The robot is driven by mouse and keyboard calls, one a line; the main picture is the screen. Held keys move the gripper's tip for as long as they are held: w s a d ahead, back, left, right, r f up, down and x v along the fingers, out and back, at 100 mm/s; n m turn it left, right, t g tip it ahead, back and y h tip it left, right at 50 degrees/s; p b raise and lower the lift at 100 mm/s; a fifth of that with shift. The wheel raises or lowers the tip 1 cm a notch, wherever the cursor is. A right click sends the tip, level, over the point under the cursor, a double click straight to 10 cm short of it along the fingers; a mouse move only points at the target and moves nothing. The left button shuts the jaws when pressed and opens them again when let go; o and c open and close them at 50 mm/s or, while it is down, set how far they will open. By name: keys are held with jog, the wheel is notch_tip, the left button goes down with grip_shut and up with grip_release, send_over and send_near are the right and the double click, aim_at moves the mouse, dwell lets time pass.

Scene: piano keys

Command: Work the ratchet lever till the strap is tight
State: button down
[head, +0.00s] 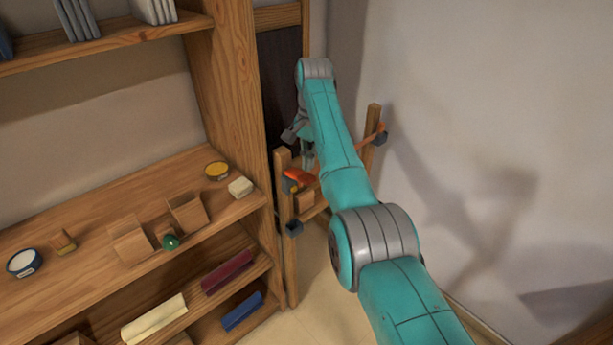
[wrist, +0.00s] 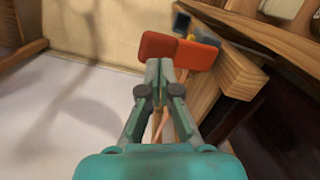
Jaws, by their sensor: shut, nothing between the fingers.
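The orange-red ratchet lever (wrist: 180,50) shows in the wrist view just beyond my fingertips. It also shows in the head view (head: 300,177), beside the left post of a wooden frame (head: 283,215). My gripper (wrist: 160,68) is shut and empty, its fingertips close to the lever's near edge; whether they touch it I cannot tell. In the head view my arm covers most of the gripper (head: 306,158). An orange strap (head: 372,139) shows near the right post, with a dark fitting (head: 381,139). The middle of the strap is hidden behind my arm.
A wooden shelf unit (head: 235,100) stands close on the left of the frame. It holds a yellow-topped tin (head: 217,170), a white block (head: 240,187), open boxes (head: 187,212) and coloured bars (head: 227,270). A bare wall (head: 480,130) is on the right.

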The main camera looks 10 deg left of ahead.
jog(key=shift+s+f, duration=0.1)
jog(key=shift+f, duration=0.6)
